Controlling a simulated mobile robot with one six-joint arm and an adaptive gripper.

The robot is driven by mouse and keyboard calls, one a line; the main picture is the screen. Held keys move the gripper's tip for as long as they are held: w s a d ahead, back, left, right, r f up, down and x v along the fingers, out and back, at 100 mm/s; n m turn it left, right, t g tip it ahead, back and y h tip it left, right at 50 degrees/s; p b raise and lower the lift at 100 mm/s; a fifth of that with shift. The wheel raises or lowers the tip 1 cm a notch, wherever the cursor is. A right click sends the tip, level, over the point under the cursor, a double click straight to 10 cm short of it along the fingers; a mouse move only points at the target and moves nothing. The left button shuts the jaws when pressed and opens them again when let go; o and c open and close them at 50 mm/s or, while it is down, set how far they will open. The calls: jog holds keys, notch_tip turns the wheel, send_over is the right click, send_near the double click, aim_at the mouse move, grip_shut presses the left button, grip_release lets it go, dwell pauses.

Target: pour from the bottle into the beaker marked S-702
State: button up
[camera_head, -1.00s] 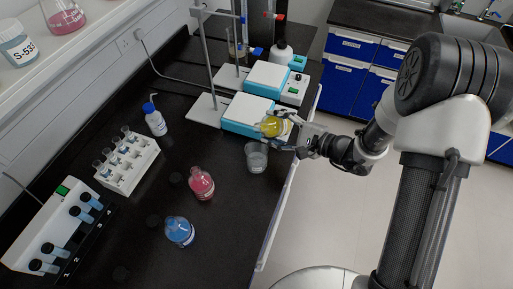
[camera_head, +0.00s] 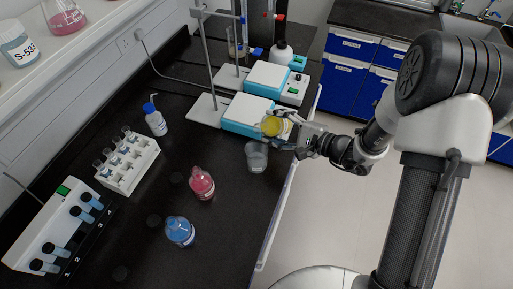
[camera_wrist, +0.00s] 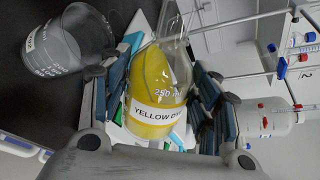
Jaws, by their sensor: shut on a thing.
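My gripper (camera_head: 283,127) is shut on the clear bottle of yellow liquid, labelled YELLOW DYE (camera_wrist: 157,113), above the front edge of the bench. The bottle also shows in the head view (camera_head: 271,126). It is strongly tilted, and the yellow lies along its lower side. A clear glass beaker (camera_head: 256,158) stands on the bench just below and beside it. In the wrist view the beaker (camera_wrist: 62,50) is at upper left, near the bottle's neck; its sideways label is too small to read surely. I see no yellow in the beaker and no stream.
Two white-and-blue stirrer plates (camera_head: 247,116) with stands are behind the bottle. A red bottle (camera_head: 201,184) and a blue bottle (camera_head: 179,231) stand left of and nearer than the beaker. A white tube rack (camera_head: 128,167) is farther left.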

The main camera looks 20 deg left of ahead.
jog(key=shift+w+r+n, duration=0.1)
jog(key=shift+r+n, duration=0.2)
jog(key=shift+n, duration=0.1)
dwell(0.9)
jog(key=shift+d+f+n+t+h, duration=0.1)
jog(key=shift+f+n+t+h, duration=0.1)
jog(key=shift+n+t+h, duration=0.3)
dwell(2.0)
jog(key=shift+w+f+n+b, duration=0.25)
jog(key=shift+n+b, duration=0.45)
jog(key=shift+b, duration=1.3)
dwell(0.5)
jog(key=shift+s+r+n+t+b, duration=0.1)
jog(key=shift+r+n+t+b, duration=0.2)
jog(key=shift+b, duration=0.45)
dwell(0.9)
